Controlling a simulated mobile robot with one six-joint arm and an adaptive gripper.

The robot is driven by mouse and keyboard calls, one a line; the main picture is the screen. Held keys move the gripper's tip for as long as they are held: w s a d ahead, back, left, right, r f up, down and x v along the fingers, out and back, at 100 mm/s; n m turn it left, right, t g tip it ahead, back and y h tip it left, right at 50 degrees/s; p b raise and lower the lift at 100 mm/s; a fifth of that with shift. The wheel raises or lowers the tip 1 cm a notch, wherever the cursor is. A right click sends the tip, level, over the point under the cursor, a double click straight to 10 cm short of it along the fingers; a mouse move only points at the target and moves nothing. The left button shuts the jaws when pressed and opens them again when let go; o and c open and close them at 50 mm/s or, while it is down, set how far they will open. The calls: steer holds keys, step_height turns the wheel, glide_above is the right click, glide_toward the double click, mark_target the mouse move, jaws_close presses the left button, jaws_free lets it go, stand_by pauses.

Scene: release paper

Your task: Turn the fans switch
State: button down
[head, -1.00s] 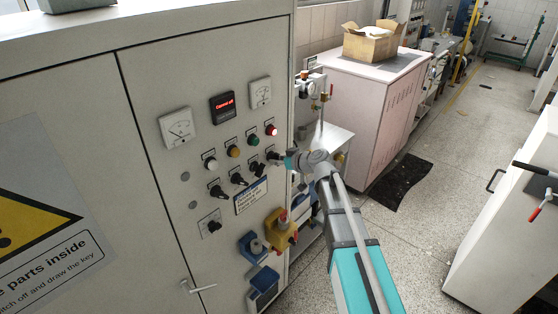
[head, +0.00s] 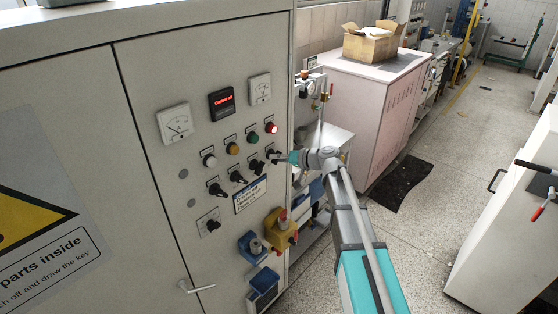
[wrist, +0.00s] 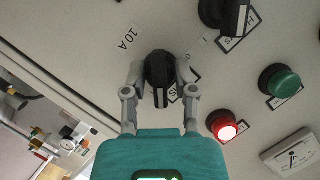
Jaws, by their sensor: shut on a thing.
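A black rotary switch (wrist: 158,70) sits on the pale cabinet panel, with a "10A" mark beside it. Its small label is partly hidden by my gripper, so I cannot read it fully. The same switch (head: 272,155) shows in the head view at the right end of the upper row of black switches, below the lit red lamp. My gripper (wrist: 160,82) has one finger on each side of the switch and is shut on it. In the head view my gripper (head: 284,158) reaches the panel from the right.
A neighbouring black switch (wrist: 225,15), a green button (wrist: 280,82) and the lit red lamp (wrist: 226,126) are close by. A yellow box (head: 281,230) juts from the panel below. A pink cabinet (head: 355,115) stands behind my arm.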

stand_by(0.4)
steer(key=c, duration=0.7)
jaws_free()
steer(key=s+d+f+m+g+h+p, duration=0.1)
steer(key=s+d+f+g+h+p, duration=0.1)
steer(key=s+d+h, duration=0.2)
steer(key=s+d+f+m+g+h+p, duration=0.1)
steer(key=s+d+h, duration=0.4)
steer(key=s+d, duration=0.6)
steer(key=s+d+f+m+g+h+p, duration=0.2)
steer(key=s+d+f+h+p, duration=0.1)
steer(key=s+d, duration=0.5)
steer(key=shift+s+d+f+g+h+p, duration=0.15)
steer(key=shift+s+h+p, duration=0.25)
steer(key=shift+s, duration=0.35)
steer(key=shift+s+f+g+h+p, duration=0.15)
steer(key=shift+s+h, duration=0.35)
steer(key=shift+s, duration=0.2)
steer(key=shift+f, duration=0.15)
step_height(320, 180, down, 5)
steer(key=b, duration=0.5)
